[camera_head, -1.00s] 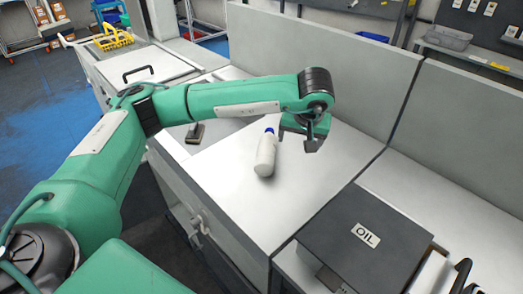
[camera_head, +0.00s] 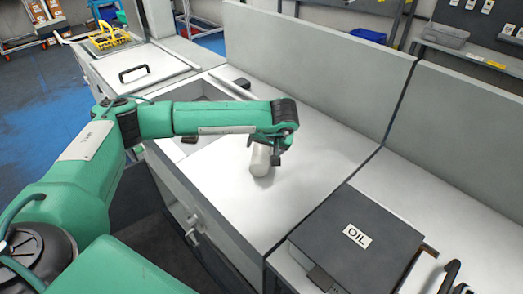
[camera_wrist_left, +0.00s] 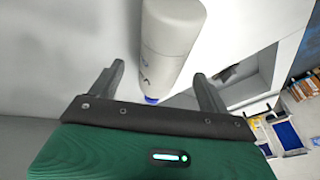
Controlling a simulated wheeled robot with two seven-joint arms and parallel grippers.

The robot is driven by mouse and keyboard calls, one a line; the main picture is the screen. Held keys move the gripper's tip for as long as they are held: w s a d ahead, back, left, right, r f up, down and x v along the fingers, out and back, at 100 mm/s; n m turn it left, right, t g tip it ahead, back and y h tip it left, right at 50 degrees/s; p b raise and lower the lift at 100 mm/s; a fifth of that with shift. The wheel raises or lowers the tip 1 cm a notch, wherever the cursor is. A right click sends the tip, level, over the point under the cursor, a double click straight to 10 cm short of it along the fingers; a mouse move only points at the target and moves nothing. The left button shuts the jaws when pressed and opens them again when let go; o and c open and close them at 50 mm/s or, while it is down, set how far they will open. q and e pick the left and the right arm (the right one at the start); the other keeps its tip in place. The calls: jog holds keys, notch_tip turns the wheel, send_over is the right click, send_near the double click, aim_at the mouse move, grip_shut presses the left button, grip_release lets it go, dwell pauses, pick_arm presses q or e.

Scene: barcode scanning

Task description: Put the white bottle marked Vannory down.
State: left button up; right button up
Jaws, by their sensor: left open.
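The white bottle (camera_head: 260,163) rests on the pale worktop, below and partly behind my left gripper. In the left wrist view the bottle (camera_wrist_left: 168,45) appears large, with its blue cap end toward the gripper. My left gripper (camera_head: 277,158) is open, its fingers apart. In the wrist view the gripper (camera_wrist_left: 158,70) has one finger on each side of the bottle's cap end, with gaps visible. The name on the bottle cannot be read. My right gripper is not in view.
A grey partition (camera_head: 310,60) runs along the back. A recessed bin (camera_head: 205,92) lies behind my left arm. The worktop right of the bottle is clear.

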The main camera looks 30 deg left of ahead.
aim_at(264, 149)
pick_arm(q)
jog(key=x, duration=0.3)
jog(key=shift+s+a+r, duration=0.1)
jog(key=shift+f, duration=0.3)
dwell(0.4)
jog(key=shift+c, duration=0.2)
jog(key=c, duration=1.2)
jog(key=shift+r, duration=0.1)
